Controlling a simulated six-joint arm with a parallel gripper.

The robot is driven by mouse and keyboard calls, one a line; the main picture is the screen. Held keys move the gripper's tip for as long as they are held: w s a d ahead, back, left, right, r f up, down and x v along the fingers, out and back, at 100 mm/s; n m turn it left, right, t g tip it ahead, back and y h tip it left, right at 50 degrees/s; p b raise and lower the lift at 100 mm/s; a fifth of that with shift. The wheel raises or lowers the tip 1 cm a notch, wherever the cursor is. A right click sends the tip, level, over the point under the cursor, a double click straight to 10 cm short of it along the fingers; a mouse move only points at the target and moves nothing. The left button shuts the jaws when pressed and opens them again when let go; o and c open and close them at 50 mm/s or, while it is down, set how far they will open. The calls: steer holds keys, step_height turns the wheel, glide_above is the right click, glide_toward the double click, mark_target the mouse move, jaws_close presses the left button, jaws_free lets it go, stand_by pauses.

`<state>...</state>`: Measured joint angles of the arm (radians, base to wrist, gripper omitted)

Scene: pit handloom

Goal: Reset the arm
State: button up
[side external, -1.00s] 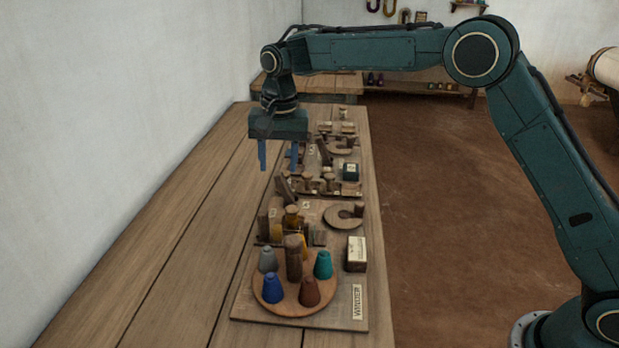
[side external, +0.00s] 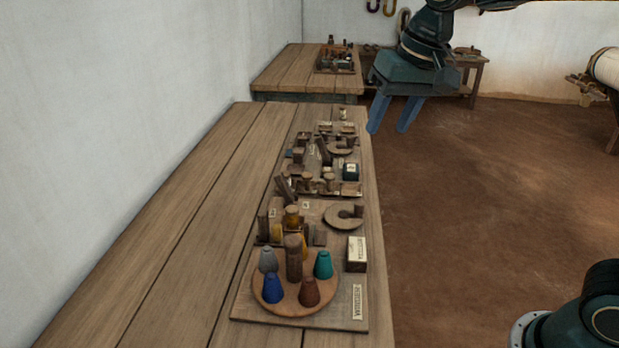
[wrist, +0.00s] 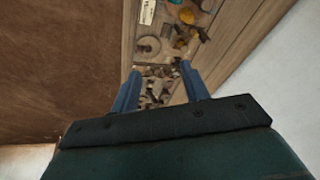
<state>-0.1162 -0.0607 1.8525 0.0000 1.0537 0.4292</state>
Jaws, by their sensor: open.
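My gripper (side external: 393,114) is a dark green block with two blue fingers. In the side external view it hangs in the air, to the right of the long wooden bench (side external: 185,235). The fingers are apart with nothing between them. In the wrist view the two fingers of my gripper (wrist: 160,82) are spread, with the bench top and its small parts showing far below. Most of my arm is outside the side external view.
On the bench, a round wooden plate (side external: 281,308) carries several coloured cones, with a labelled block (side external: 356,254) beside it. Boards with small wooden parts run behind. A second table (side external: 275,75) stands farther back. The brown floor (side external: 480,200) at right is clear.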

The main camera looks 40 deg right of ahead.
steer(key=s+d+f+n+t, duration=0.1)
steer(key=s+d+f, duration=0.1)
steer(key=s, duration=0.7)
steer(key=s+d+f+n+t, duration=0.1)
steer(key=s+d+f+n, duration=0.1)
steer(key=s, duration=0.8)
steer(key=shift+s+d+f+n, duration=0.2)
steer(key=shift+s+f+n, duration=0.1)
steer(key=shift+f, duration=0.3)
steer(key=shift+w, duration=0.1)
steer(key=shift+c, duration=0.2)
